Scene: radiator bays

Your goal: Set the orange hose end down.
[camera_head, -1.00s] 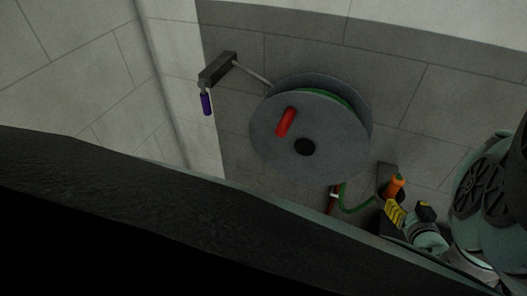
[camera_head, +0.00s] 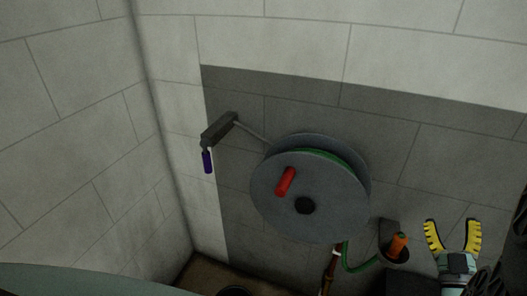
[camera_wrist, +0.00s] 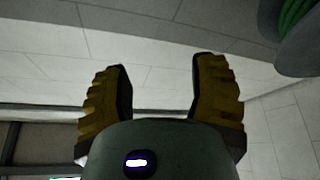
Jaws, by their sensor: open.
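The orange hose end (camera_head: 398,244) stands in a dark holder (camera_head: 390,226) on the wall, right of and below the reel, in the head view. A green hose (camera_head: 356,266) runs from near it toward the reel. My gripper (camera_head: 453,229) is open and empty, to the right of the orange hose end and apart from it, with its yellow fingers spread upward. The wrist view shows the open fingers (camera_wrist: 160,88) with nothing between them. The orange hose end is not visible in the wrist view.
A grey hose reel (camera_head: 330,208) with a red handle (camera_head: 285,181) is on the wall. A dark bracket (camera_head: 219,128) with a purple-handled part (camera_head: 207,161) is at its upper left. A brown pipe (camera_head: 328,270) runs below the reel. Bare wall lies above.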

